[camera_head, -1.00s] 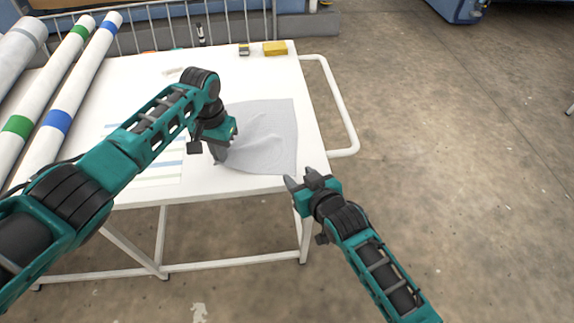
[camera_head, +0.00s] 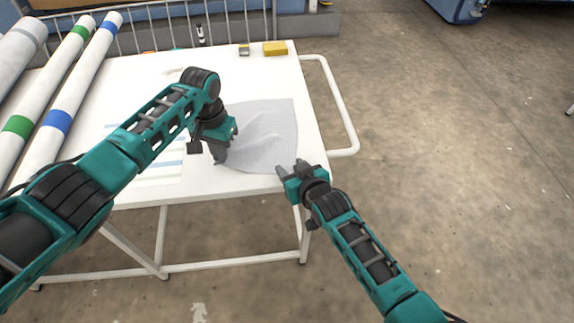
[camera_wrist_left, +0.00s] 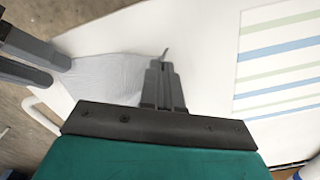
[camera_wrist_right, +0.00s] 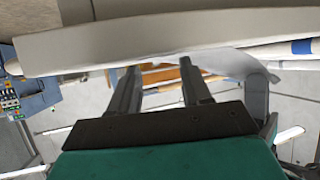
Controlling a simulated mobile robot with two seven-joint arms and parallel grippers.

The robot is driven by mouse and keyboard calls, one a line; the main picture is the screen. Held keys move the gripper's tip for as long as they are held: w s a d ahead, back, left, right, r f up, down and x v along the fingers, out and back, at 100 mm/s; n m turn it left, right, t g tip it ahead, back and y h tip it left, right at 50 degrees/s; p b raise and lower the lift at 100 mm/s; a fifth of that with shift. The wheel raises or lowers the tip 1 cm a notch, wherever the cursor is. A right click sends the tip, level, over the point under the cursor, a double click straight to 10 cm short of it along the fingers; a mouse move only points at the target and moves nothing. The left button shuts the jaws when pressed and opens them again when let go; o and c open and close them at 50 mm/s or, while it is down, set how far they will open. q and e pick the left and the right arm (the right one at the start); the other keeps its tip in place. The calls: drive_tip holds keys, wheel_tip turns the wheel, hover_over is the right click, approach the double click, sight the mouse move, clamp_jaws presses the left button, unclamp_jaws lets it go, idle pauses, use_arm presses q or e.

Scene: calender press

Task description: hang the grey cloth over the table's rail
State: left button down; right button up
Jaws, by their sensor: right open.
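The grey cloth (camera_head: 268,128) lies on the right part of the white table (camera_head: 250,80), with creases and a raised fold toward my left gripper. My left gripper (camera_head: 219,158) is shut on the cloth's near left edge; in the left wrist view its fingers (camera_wrist_left: 163,75) are together, with a thin bit of cloth at the tips. My right gripper (camera_head: 288,168) is open and empty at the table's near right edge, beside the cloth's near right corner. In the right wrist view its fingers (camera_wrist_right: 160,66) stand apart below the tabletop edge. The white rail (camera_head: 346,115) loops out from the table's right end.
Long rolls (camera_head: 75,80) lie along the table's left side. A striped sheet (camera_head: 160,160) lies left of the cloth. A yellow block (camera_head: 275,48) and a small dark-and-yellow item (camera_head: 244,50) sit at the far edge. Floor right of the rail is clear.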

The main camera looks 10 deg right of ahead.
drive_tip(key=shift+w+f, duration=0.25)
drive_tip(key=shift+f, duration=0.05)
drive_tip(key=shift+s+f, duration=0.1)
drive_tip(key=shift+c, duration=1.1)
drive_tip(key=shift+s+d+f, duration=0.1)
drive_tip(key=shift+d+f, duration=0.05)
drive_tip(key=shift+f, duration=0.05)
clamp_jaws()
drive_tip(key=shift+w+r, duration=0.2)
drive_tip(key=shift+r, duration=2.6)
